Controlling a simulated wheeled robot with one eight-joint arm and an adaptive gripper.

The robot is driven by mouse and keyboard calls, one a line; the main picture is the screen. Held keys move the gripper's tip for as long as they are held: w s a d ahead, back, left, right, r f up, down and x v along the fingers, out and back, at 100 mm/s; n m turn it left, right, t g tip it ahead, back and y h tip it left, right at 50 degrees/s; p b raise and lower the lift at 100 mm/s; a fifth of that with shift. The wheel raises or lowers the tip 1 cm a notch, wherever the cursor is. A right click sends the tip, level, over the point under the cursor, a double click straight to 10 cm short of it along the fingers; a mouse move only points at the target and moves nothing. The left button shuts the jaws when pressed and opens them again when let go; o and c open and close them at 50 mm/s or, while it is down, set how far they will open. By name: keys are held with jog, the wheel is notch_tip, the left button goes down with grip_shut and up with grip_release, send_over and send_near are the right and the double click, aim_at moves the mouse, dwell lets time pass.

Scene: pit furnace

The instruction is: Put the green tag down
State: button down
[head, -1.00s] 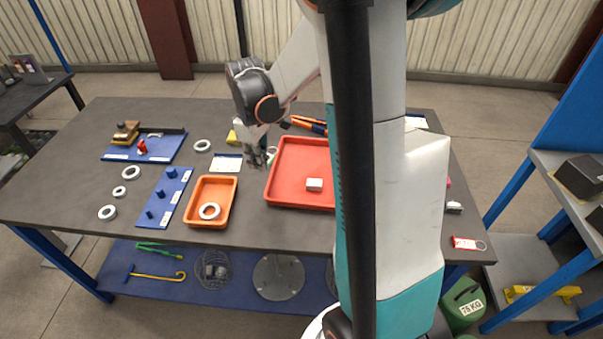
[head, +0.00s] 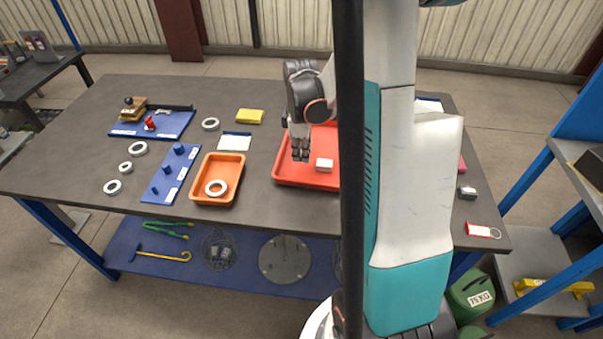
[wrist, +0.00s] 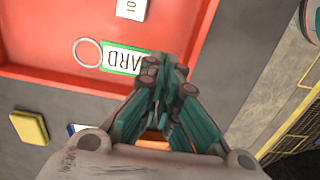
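The green tag (wrist: 124,60) shows in the wrist view as a green-edged white label with a pale ring (wrist: 88,53) on its left end. Its right end meets the fingertips of my gripper (wrist: 168,80), which look shut on it. The tag is seen against the floor of the red tray (wrist: 40,60); its height above that floor is hard to tell. In the head view my gripper (head: 300,155) points down over the left part of the red tray (head: 285,172), and the tag cannot be made out there.
A white block (head: 323,165) sits in the red tray right of my gripper; it also shows in the wrist view (wrist: 132,8).

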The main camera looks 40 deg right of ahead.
aim_at(301, 177)
jog(key=shift+f+b, duration=0.9)
jog(key=shift+f, duration=2.3)
jog(key=shift+f, duration=0.1)
jog(key=c, duration=1.8)
grip_release()
notch_tip(301, 177, up, 12)
jog(key=p, duration=0.4)
